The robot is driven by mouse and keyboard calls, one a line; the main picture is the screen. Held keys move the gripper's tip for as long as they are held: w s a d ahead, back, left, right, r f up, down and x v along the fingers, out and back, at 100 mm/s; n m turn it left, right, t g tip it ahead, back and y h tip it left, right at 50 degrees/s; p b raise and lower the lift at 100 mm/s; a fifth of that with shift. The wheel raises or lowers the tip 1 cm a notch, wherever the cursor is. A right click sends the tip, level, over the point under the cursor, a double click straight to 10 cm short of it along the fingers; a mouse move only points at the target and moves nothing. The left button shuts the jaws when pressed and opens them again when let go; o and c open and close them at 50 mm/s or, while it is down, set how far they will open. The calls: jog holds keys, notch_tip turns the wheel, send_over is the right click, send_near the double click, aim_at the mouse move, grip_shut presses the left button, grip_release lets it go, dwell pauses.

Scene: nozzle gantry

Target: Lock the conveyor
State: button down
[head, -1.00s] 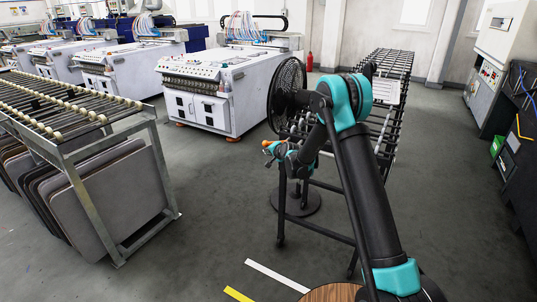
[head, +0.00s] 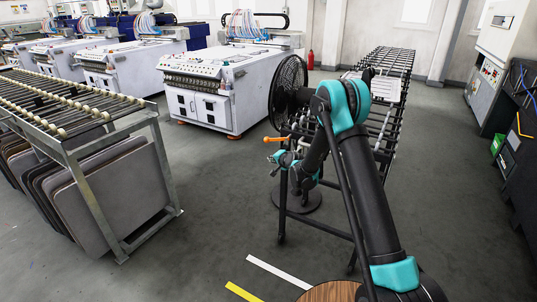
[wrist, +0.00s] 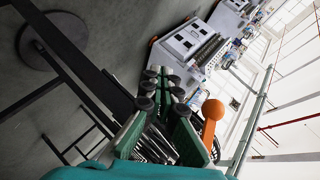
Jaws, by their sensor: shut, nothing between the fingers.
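The roller conveyor (head: 395,62) stands right of centre in the head view, partly hidden behind my arm. An orange lever (head: 277,139) lies about level at its near left end. In the wrist view its rounded orange knob (wrist: 212,110) is just right of my fingers. My gripper (head: 277,163) is just below the lever in the head view and appears apart from it. In the wrist view my gripper's fingers (wrist: 160,84) are closed together with nothing between them. How the lever joins the conveyor is hidden.
A black standing fan (head: 287,88) is close to my arm, its round base (head: 298,201) on the floor. Another roller rack (head: 150,123) with grey panels stands left. White machines (head: 222,95) line the back. The floor between is clear.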

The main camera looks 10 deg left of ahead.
jog(key=s+d+f, duration=0.1)
jog(key=s+d, duration=0.3)
jog(key=s, duration=0.1)
jog(key=shift+s+d, duration=0.25)
jog(key=s+d+r+n+g+h, duration=0.1)
jog(key=s+d+r+n+h, duration=0.1)
jog(key=s+d+r, duration=0.5)
jog(key=s+d+r+n+g+h, duration=0.15)
jog(key=s+d+r, duration=0.25)
jog(key=s+d, duration=0.5)
jog(key=s+d+n+g+h, duration=0.1)
jog(key=s+d, duration=0.4)
jog(key=s, duration=0.4)
jog(key=s+d+f+n+g+h, duration=0.1)
jog(key=s+d, duration=0.4)
jog(key=s, duration=0.4)
jog(key=s+d+n+g+h, duration=0.1)
jog(key=s+d, duration=0.5)
jog(key=s, duration=0.3)
jog(key=shift+f+h, duration=0.35)
